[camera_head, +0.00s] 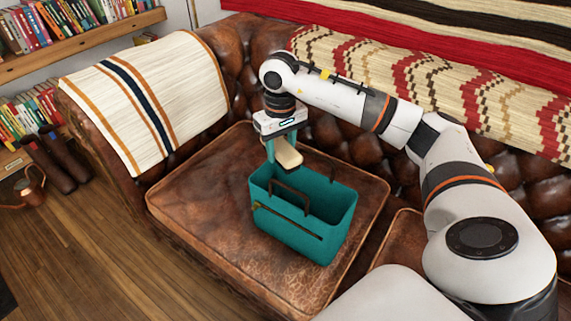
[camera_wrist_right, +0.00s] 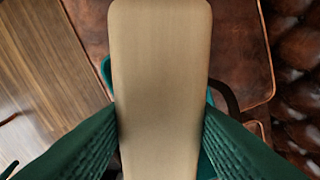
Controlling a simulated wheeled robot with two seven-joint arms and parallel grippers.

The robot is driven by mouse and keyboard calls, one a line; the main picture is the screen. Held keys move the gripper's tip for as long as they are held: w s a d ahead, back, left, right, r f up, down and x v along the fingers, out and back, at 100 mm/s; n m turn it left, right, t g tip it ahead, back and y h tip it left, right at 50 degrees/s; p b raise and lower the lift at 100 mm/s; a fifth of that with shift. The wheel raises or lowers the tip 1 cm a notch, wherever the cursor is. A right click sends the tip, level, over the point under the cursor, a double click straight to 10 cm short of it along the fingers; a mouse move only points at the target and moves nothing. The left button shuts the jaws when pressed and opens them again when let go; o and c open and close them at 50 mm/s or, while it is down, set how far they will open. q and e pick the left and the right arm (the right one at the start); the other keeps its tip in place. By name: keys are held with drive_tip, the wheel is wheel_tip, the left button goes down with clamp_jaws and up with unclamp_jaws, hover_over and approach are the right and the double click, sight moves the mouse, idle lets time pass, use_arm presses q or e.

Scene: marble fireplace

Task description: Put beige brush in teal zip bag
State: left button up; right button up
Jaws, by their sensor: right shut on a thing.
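The beige brush (camera_head: 287,154) is held in my right gripper (camera_head: 284,151), above the left rear part of the open teal zip bag (camera_head: 289,229). In the right wrist view the brush (camera_wrist_right: 160,80) fills the middle, its broad flat beige face toward the camera, with the gripper's green ribbed fingers (camera_wrist_right: 160,140) pressed on both its sides. Part of the teal bag (camera_wrist_right: 106,72) shows behind it. The bag stands upright on the leather seat cushion, with dark brown handles and a brown zip strip on its front. The bag's floor is hidden. My left gripper is not in view.
The brown leather sofa seat (camera_head: 195,200) has free room left of the bag. A striped cream blanket (camera_head: 150,95) covers the left armrest, and a patterned blanket (camera_head: 440,75) covers the backrest. Bookshelves (camera_head: 75,35) and a copper watering can (camera_head: 30,188) are at far left.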

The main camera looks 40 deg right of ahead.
drive_tip(key=f, duration=0.3)
drive_tip(key=shift+s+f, duration=0.15)
drive_tip(key=shift+s, duration=0.15)
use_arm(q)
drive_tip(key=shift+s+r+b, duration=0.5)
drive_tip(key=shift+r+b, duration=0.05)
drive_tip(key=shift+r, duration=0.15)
use_arm(e)
drive_tip(key=shift+w+f, duration=0.15)
drive_tip(key=shift+f, duration=2.1)
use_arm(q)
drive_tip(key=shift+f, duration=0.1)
use_arm(e)
drive_tip(key=shift+f, duration=0.1)
drive_tip(key=o, duration=1)
drive_tip(key=shift+c, duration=0.2)
